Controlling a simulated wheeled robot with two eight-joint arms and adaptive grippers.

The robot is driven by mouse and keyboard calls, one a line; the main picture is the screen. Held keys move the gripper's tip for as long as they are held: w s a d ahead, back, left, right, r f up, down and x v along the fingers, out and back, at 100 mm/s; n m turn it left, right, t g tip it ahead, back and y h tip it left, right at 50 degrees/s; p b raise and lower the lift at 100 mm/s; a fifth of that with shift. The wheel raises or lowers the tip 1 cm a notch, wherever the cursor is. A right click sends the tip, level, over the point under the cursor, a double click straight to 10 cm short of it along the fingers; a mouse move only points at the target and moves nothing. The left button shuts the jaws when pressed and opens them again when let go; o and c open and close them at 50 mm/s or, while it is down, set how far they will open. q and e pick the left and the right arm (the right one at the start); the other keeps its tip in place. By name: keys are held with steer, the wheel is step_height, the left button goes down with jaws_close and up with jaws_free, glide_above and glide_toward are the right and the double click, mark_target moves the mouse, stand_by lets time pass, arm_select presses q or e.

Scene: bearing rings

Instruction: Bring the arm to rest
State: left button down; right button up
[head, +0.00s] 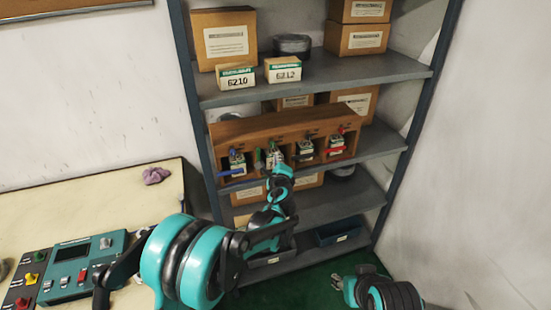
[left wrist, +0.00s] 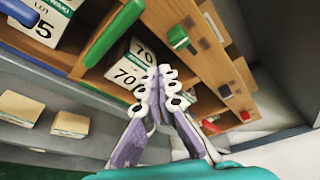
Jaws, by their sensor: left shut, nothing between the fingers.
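My left arm reaches from the bottom left of the head view to the shelf. Its gripper (head: 273,160) is in front of the wooden rack (head: 265,126), by the compartment with the green handle. In the left wrist view the fingers of the left gripper (left wrist: 165,80) are shut with nothing between them. Their tips are before a white box marked 70 (left wrist: 128,70); I cannot tell if they touch it. Part of my right arm (head: 385,295) shows low at the right of the head view; the state of its gripper is unclear.
The grey shelf unit (head: 345,72) holds cartons and boxes marked 6210 (head: 236,82) and 6212 (head: 284,74). Blue (head: 231,173) and red (head: 333,151) handles stick out of the rack. A bench (head: 110,195) with a control panel (head: 75,268) stands left.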

arm_select(q)
steer(key=shift+s+p, duration=0.8)
steer(key=shift+s, duration=3.8)
steer(key=s+a+r+n+g+y, duration=0.35)
steer(key=s+a+n, duration=0.85)
steer(key=a, duration=0.5)
steer(key=s+a+f+n+g+h, duration=0.1)
steer(key=s+n, duration=0.4)
steer(key=s, duration=0.6)
steer(key=s+a+f+n+g+h, duration=0.2)
steer(key=s+n, duration=0.4)
steer(key=s, duration=0.4)
steer(key=shift+s+f+g+h, duration=0.4)
steer(key=shift+f+g, duration=0.25)
steer(key=shift+g, duration=0.6)
arm_select(e)
steer(key=shift+s+a+r, duration=0.1)
steer(key=shift+a+r, duration=0.1)
steer(key=shift+r, duration=0.4)
steer(key=shift+s+a+r, duration=0.1)
steer(key=shift+a+r, duration=0.1)
steer(key=shift+r, duration=0.35)
